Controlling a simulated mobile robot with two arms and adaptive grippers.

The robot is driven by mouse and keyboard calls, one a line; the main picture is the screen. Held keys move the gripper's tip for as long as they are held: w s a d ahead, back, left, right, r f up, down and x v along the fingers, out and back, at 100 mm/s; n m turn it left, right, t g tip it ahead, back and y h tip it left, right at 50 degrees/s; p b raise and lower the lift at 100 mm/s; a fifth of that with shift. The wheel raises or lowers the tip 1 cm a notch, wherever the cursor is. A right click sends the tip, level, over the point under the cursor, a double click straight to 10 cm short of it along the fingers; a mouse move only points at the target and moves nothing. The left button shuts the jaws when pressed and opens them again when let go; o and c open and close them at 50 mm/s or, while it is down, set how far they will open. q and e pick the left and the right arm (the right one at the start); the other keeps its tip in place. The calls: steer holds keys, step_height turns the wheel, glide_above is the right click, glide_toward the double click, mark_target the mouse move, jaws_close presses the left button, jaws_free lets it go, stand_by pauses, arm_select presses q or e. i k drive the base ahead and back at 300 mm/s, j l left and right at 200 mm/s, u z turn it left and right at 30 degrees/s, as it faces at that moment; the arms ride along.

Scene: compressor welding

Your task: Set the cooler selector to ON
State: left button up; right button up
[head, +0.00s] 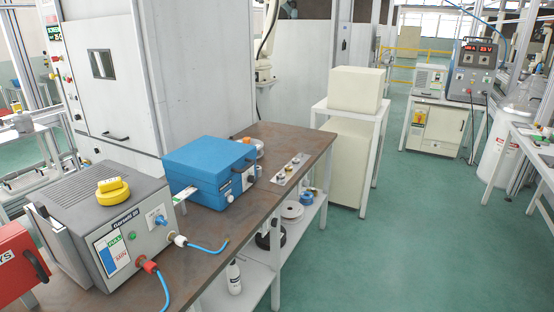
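No label marks a cooler, and I cannot tell which control is its selector. A cream cabinet (444,129) in the back right has a small yellow panel with a dark control (419,118) on its front, too small to read. A grey power unit (474,69) with red displays stands above it, beside a smaller light box (430,78). Nearer, at the lower left, a grey machine (85,215) has a blue knob (160,221), a green button (132,236) and cable sockets. Neither of my grippers is in view.
A long brown-topped bench (222,225) holds the grey machine, a blue case (207,163) and a small metal plate (292,169). A white stand (349,111) with a cream block (356,90) stands beyond its far end. The green floor (400,225) to the right is clear.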

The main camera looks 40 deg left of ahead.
mark_target(160, 219)
steer(key=i+u, duration=0.45)
steer(key=i+l+u, duration=0.1)
steer(key=i+u, duration=0.4)
steer(key=i+l+u, duration=0.25)
steer(key=u, duration=0.2)
steer(key=i+l+u, duration=0.35)
steer(key=u, duration=0.15)
